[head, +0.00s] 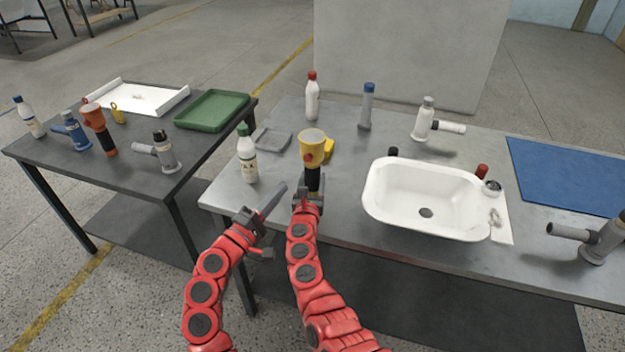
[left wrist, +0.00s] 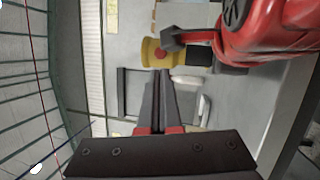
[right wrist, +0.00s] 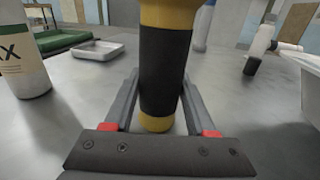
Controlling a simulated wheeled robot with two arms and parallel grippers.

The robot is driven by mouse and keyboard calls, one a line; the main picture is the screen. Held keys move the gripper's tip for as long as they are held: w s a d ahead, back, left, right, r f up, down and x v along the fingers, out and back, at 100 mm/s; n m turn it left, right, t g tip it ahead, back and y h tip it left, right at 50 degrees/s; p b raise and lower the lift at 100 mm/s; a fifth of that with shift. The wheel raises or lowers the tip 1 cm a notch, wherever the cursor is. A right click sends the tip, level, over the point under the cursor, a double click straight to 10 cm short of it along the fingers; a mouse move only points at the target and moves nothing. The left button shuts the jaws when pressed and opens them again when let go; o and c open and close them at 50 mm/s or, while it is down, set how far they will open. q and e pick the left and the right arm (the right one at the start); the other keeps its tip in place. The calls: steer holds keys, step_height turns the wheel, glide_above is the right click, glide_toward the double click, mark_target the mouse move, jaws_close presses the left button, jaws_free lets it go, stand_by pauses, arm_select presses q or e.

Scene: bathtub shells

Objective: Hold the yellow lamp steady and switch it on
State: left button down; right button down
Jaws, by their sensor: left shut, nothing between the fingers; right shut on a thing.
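The yellow lamp (head: 313,146) stands upright near the front left of the right table, its yellow head above a black handle. My right gripper (head: 311,196) is shut on that handle; in the right wrist view the dark handle (right wrist: 165,70) sits between the two fingers. I cannot tell whether its base touches the table. My left gripper (head: 276,198) is shut and empty, to the left of the lamp and lower, apart from it. In the left wrist view the lamp (left wrist: 152,52) lies beyond the shut fingertips (left wrist: 158,74), with a red spot, perhaps its button, on the yellow part.
A white bottle with a green cap (head: 247,155) stands left of the lamp, near my left gripper. A grey tray (head: 272,139) lies behind. A white sink (head: 425,205) is on the right, with a blue mat (head: 570,177) beyond. Another table (head: 140,180) stands left.

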mark_target(308, 157)
arm_select(q)
steer(key=w+d+r+n+g+h, duration=0.1)
steer(key=w+d+n+g+h, duration=0.2)
steer(key=w+d+g+h, duration=0.1)
steer(key=shift+w+d+r+n+g+h, duration=0.2)
steer(key=shift+w+r+n+g+h, duration=0.2)
steer(key=shift+w+g+h, duration=1.1)
steer(key=shift+s+g+y, duration=0.15)
steer(key=shift+g+y, duration=0.25)
steer(key=shift+y, duration=0.2)
stand_by(1.1)
